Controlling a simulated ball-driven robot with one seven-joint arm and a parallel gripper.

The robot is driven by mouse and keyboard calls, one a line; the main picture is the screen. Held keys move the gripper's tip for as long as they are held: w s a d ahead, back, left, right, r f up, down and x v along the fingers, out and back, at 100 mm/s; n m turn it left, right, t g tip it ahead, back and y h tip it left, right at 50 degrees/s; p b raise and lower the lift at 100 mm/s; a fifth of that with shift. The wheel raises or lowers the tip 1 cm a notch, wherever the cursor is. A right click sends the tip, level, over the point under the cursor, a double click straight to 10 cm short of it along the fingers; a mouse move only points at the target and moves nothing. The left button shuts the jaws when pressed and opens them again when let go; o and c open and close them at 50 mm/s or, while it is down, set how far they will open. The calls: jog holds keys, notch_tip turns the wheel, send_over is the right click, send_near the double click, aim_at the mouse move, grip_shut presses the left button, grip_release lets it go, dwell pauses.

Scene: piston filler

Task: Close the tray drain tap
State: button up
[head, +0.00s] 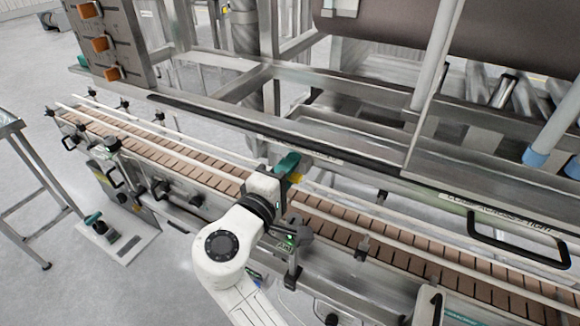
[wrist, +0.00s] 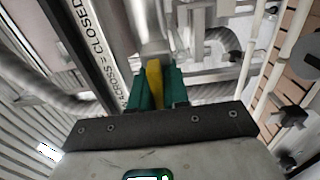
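The tray drain tap shows as a yellow lever (wrist: 154,82) in the wrist view, in front of a silver metal fitting (wrist: 153,42). My gripper (wrist: 157,90) has its green fingers on either side of the lever, close together, and looks shut on it. In the head view my gripper (head: 288,163) is at the machine's front rail above the conveyor, with a bit of the yellow lever (head: 297,179) beside it. My gripper hides most of the tap there. I cannot tell clearly whether the lever lies along or across the pipe.
A brown slatted conveyor (head: 200,165) with guide rails runs under my arm. The metal tray (head: 345,135) lies behind the front rail. A grey ribbed hose (wrist: 50,92) shows left in the wrist view.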

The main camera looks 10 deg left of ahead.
jog(key=o, duration=0.4)
jog(key=shift+a, duration=0.1)
jog(key=b+v, duration=0.1)
jog(key=v, duration=1)
jog(key=shift+b, duration=0.4)
